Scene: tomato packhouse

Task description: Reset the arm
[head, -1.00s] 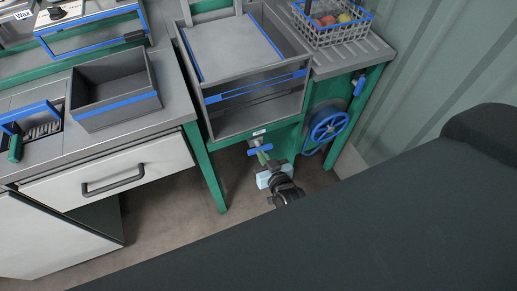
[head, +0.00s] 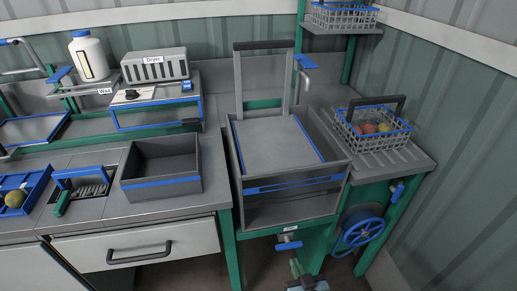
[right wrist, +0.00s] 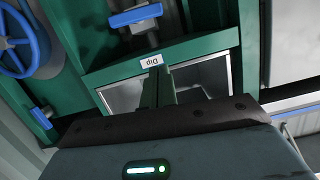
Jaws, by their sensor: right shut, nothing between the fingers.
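My right gripper (head: 296,266) shows at the bottom edge of the head view, low in front of the dip tank (head: 290,210). Its fingers are shut and empty. They sit just below the blue-handled valve (head: 288,245) under the tank; I cannot tell whether they touch it. Only part of its pale blue body shows, and the rest of the right arm is out of the picture. In the right wrist view the "Dip" label (right wrist: 151,64) appears upside down, with the blue valve handle (right wrist: 136,15) above it. My left gripper is not in view.
A blue handwheel (head: 362,232) is right of the valve. A wire basket of fruit (head: 378,142) stands on the right shelf. A grey bin (head: 160,187) sits on the left counter above a drawer (head: 140,243). A dryer (head: 155,66) stands at the back.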

